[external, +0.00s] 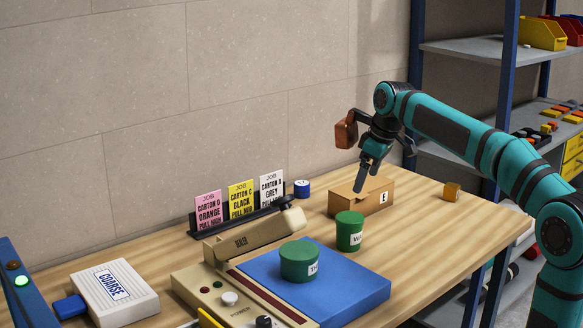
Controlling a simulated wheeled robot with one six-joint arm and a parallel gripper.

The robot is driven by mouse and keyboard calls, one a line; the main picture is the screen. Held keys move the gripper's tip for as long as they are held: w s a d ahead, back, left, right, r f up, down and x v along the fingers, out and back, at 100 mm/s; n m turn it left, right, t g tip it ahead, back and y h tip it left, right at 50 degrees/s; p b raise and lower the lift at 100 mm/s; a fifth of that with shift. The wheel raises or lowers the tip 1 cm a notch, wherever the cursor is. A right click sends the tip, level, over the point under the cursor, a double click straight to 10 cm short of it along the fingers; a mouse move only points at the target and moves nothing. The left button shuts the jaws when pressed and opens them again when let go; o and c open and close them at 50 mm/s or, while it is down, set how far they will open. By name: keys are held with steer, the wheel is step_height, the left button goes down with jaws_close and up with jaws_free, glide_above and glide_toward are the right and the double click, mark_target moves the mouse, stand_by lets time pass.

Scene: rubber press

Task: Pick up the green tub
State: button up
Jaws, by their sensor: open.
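Two green tubs are in the external view. One squat green tub (300,262), with a white label that reads in part "Th", stands upright on the blue mat (350,291). A second, narrower green tub (350,232), labelled with a "W", stands upright on the wooden table just behind the mat. My gripper (359,188) points down over the brown carton marked E (378,200), behind and above both tubs, apart from them. It is open, with nothing seen between its fingers; its far finger is partly hidden.
The beige press (255,236) stands left of the mat. Job cards (241,198) stand in a black rack behind it. A small blue item (301,189) and a yellow-brown block (452,191) lie on the table. A white COARSE box (113,289) is front left. The right table area is clear.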

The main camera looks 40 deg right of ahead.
mark_target(352, 216)
steer(key=x, duration=1.2)
steer(key=shift+d+f, duration=0.15)
steer(key=shift+x, duration=2.65)
steer(key=shift+s, duration=0.2)
steer(key=c, duration=1.3)
